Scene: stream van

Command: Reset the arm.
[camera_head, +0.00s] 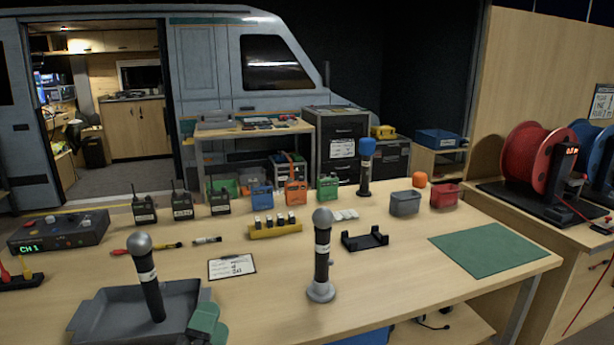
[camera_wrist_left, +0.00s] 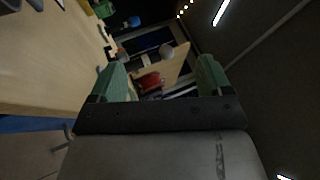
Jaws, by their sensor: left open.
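My left gripper (camera_head: 207,322) shows at the bottom edge of the head view, over the right side of a grey tray (camera_head: 92,318). Only its green fingers show there. In the left wrist view its two green fingers (camera_wrist_left: 162,75) stand wide apart with nothing between them. That view is tilted on its side, with the table (camera_wrist_left: 45,65) at the left. My right gripper is in neither view.
A microphone (camera_head: 150,280) leans in the tray close to my left gripper. Another microphone (camera_head: 321,250) stands upright on a round base. A label card (camera_head: 232,267) lies between them. Radios (camera_head: 182,203) and bins (camera_head: 405,203) stand farther back. The green mat (camera_head: 490,249) is bare.

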